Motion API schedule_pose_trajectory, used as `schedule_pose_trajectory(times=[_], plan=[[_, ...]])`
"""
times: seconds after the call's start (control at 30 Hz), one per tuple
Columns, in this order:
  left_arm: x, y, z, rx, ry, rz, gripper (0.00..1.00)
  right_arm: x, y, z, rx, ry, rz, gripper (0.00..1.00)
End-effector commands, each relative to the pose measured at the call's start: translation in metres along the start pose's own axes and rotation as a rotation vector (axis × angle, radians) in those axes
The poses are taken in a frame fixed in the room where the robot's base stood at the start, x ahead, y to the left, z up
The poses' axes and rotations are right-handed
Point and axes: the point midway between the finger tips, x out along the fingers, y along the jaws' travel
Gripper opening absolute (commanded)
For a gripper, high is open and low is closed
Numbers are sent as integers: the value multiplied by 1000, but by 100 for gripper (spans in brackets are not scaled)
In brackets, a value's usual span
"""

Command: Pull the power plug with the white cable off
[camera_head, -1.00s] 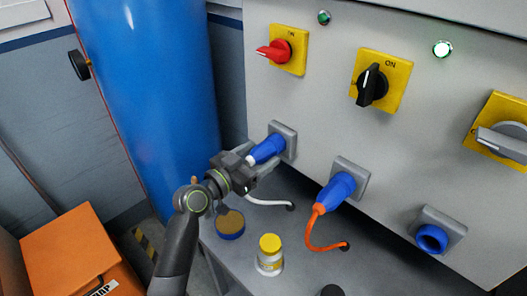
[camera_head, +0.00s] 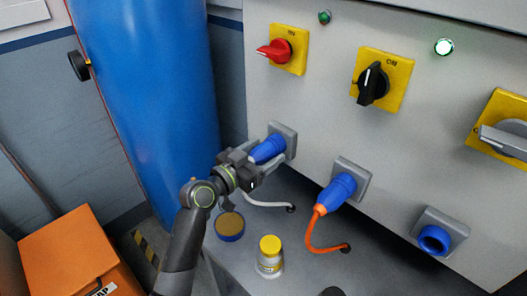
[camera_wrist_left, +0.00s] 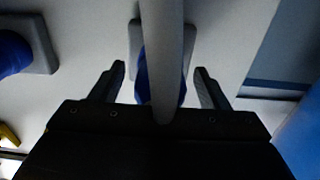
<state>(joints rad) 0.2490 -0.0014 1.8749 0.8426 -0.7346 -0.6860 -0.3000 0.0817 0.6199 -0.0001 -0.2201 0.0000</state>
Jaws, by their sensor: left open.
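The blue power plug (camera_head: 268,150) with the white cable (camera_head: 268,204) sits in the left grey socket (camera_head: 287,138) on the cabinet's panel. My left gripper (camera_head: 250,162) is open, with its fingers on either side of the plug's cable end, which they partly hide. In the left wrist view, the blue plug (camera_wrist_left: 143,82) lies between the two spread fingers (camera_wrist_left: 158,72), with a visible gap on each side. The white cable (camera_wrist_left: 164,50) crosses in front of it there.
A second blue plug (camera_head: 337,191) with an orange cable (camera_head: 308,233) is close on the right, then an empty blue socket (camera_head: 433,239). A yellow-capped jar (camera_head: 269,258) and a round tin (camera_head: 230,226) stand below. A blue cylinder (camera_head: 150,90) is left.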

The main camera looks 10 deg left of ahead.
Motion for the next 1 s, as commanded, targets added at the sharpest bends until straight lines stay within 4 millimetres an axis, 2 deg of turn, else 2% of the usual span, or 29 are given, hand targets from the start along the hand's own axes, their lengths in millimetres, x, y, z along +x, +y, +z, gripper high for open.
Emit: schedule_pose_trajectory(times=[0.97,1.0], plan=[[0,0,0,2,0,0,69,5,-3,1,1,0,-3,36],[0,0,0,2,0,0,64,5,-3,1,1,0,-3,36]])
